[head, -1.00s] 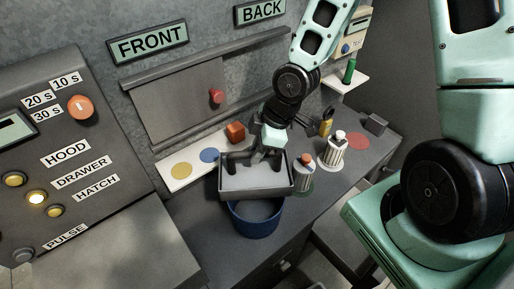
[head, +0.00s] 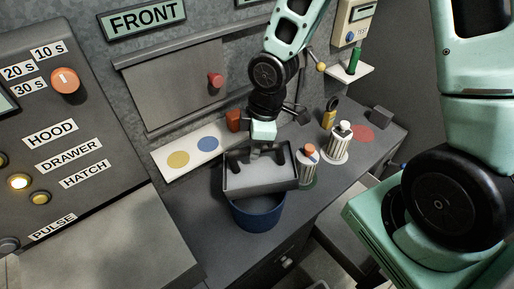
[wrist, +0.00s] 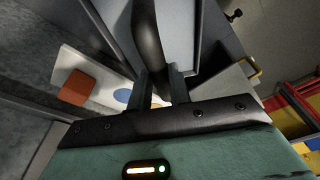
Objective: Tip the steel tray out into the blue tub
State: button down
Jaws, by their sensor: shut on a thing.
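The steel tray (head: 232,182) is a grey open box held over the blue tub (head: 257,220). It leans, with its right side higher in the head view, and overlaps the tub's back rim. I cannot tell whether they touch. Dark shapes show on its pale inside, and I cannot tell whether anything lies in it. My gripper (head: 258,152) is shut on the tray's back edge. In the wrist view a dark bar of the tray (wrist: 148,35) runs between the two fingers (wrist: 161,88). The tub's inside is partly hidden by the tray.
An orange block (head: 233,120) and a white strip with yellow and blue discs (head: 192,157) lie behind left. A red disc (head: 360,134) lies right. The button panel (head: 70,140) stands left.

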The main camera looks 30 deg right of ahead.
aim_at(239, 150)
jog(key=shift+w+a+f+g+h+b, duration=0.15)
jog(key=shift+a+g+h+b, duration=0.1)
jog(key=shift+h+b, duration=0.35)
jog(key=shift+w+a+f+g+h+b, duration=0.1)
jog(key=shift+a+g+h+b, duration=0.15)
jog(key=shift+h+b, duration=0.3)
jog(key=shift+w+a+f+g+h, duration=0.15)
jog(key=shift+a+g+h, duration=0.15)
jog(key=shift+h, duration=0.35)
jog(key=shift+s+a+f+g+h, duration=0.1)
jog(key=shift+a+g+h, duration=0.15)
jog(key=shift+h, duration=0.35)
jog(key=h, duration=0.1)
jog(key=f+g+h, duration=0.1)
jog(key=h, duration=0.1)
jog(key=shift+w+a+f, duration=0.2)
jog(key=shift+w+a, duration=0.05)
jog(key=shift+a, duration=0.15)
jog(key=shift+w+a+f+g+h, duration=0.15)
jog(key=shift+f+g+h, duration=0.35)
jog(key=shift+h, duration=0.5)
jog(key=shift+a+f+g+h, duration=0.15)
jog(key=shift+f+g+h, duration=0.35)
jog(key=shift+h, duration=0.5)
